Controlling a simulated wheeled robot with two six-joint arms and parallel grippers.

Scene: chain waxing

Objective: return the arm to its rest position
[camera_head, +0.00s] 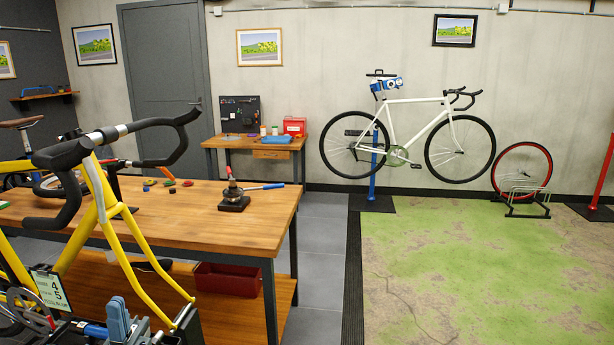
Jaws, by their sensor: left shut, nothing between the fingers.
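Whether the gripper touches the bicycle cannot be told. My right gripper is not in view.
A wooden workbench (240,215) stands behind the bicycle, with a small dark tool (233,196) on it and a red bin (227,279) below. A white bicycle (413,100) hangs on a stand at the back. The green floor (480,280) at right is clear.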

